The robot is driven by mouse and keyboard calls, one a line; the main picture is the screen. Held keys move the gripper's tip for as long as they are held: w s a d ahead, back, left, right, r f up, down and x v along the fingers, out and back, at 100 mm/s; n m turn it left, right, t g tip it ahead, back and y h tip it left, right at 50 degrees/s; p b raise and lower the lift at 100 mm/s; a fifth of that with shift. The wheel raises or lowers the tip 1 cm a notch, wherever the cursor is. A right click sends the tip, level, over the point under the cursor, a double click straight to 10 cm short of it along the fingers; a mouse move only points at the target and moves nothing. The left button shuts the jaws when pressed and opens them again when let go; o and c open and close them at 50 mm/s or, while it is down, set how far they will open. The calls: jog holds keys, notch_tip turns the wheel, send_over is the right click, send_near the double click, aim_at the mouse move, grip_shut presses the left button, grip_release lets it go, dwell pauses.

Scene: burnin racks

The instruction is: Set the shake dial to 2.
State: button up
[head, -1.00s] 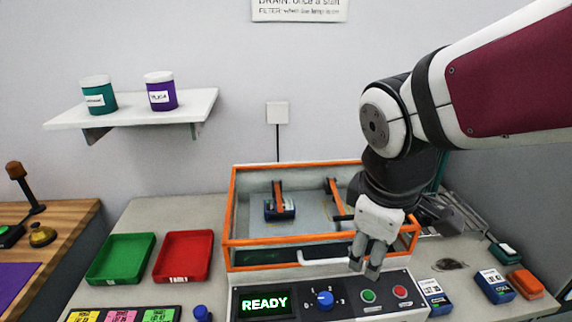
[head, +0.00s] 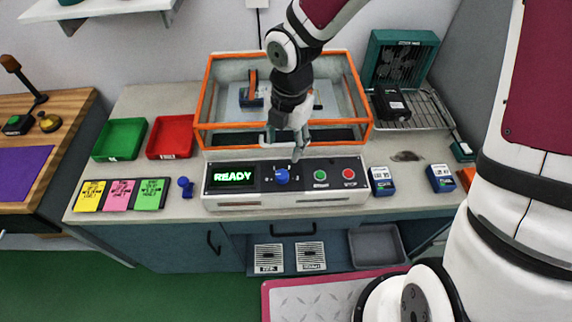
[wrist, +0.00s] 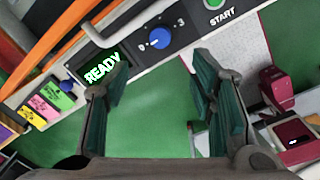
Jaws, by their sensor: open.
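The shake dial is a blue knob (head: 282,176) on the dark front panel (head: 265,188), between the display and the green button. In the wrist view the blue dial (wrist: 160,38) shows beyond the fingertips, with a white pointer mark and small digits around it. Which digit it points at is too small to tell. The display (head: 233,176) reads READY in green. My gripper (head: 285,143) is above the panel, close to the dial and apart from it. In the wrist view my gripper (wrist: 160,75) is open, with nothing between its teal-padded fingers.
The orange-framed tank (head: 209,95) stands behind the panel. A green START button (head: 320,176) and a red button (head: 349,174) are right of the dial. Blue-and-white boxes (head: 382,181) stand further right. Green (head: 119,139) and red (head: 170,137) trays lie at left.

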aim_at(282, 174)
jog(key=f, duration=1.3)
jog(key=shift+w+a, duration=0.25)
jog(key=shift+a, duration=0.05)
jog(key=c, duration=1.2)
